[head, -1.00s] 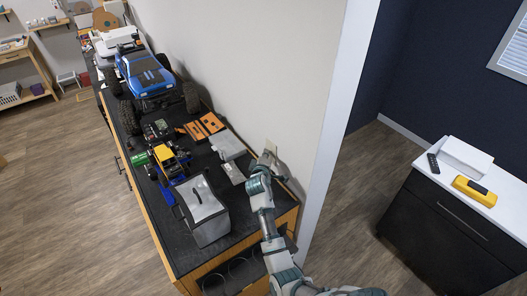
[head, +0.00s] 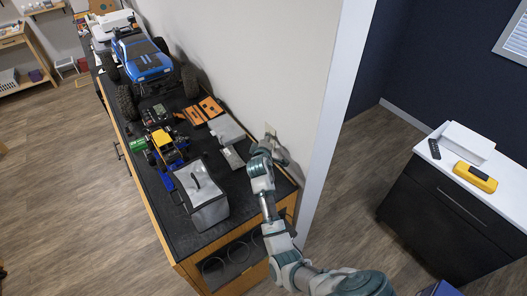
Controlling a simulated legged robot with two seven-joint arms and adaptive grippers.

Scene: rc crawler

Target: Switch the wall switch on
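A small beige plate (head: 270,129), which looks like the wall switch, sits on the pale wall just above the black bench top; its details are too small to tell its on or off state. My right gripper (head: 268,147) is at the wall just below this plate, at the end of the arm that comes in from the bottom right. The gripper partly hides the wall there. I cannot tell whether it touches the plate, or whether its fingers are open or shut. My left gripper is not in view.
The black bench (head: 196,246) holds a blue truck (head: 143,58), a small yellow crawler (head: 165,147), a grey bag (head: 205,197), orange parts (head: 210,107) and grey boxes. A white door frame (head: 333,115) stands right of the wall. A dark cabinet (head: 440,225) stands farther right.

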